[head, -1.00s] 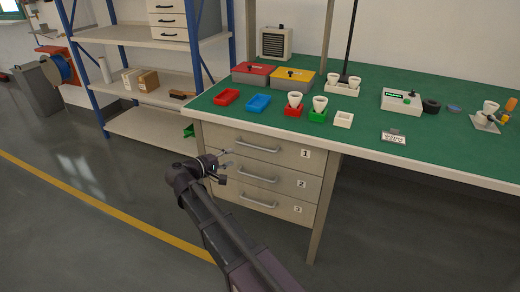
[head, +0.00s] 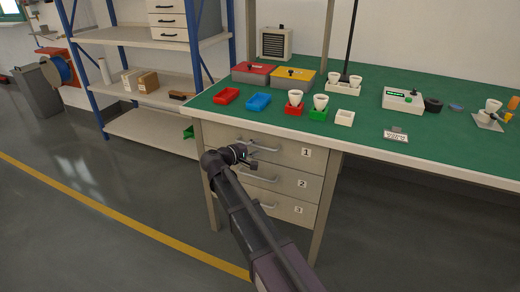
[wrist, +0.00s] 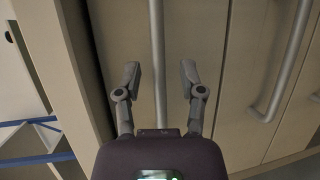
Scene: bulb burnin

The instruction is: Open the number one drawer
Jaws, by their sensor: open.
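The number one drawer (head: 290,154) is the top beige drawer under the green bench, with a "1" label at its right. It looks shut. Its grey bar handle (head: 265,147) is partly hidden by my gripper (head: 246,160) in the head view. In the wrist view, this handle (wrist: 157,45) runs up the picture between the two fingers of my gripper (wrist: 160,75). The fingers are open, one on each side of the bar, with a gap on both sides. I cannot tell how far the fingertips reach past the bar.
Drawers two (head: 290,183) and three (head: 285,207) lie below, both looking shut, with similar handles. The green bench top (head: 370,130) overhangs the drawers and carries trays, boxes and bulbs. A blue-post shelf (head: 150,130) stands at left. The floor (head: 90,230) in front is clear.

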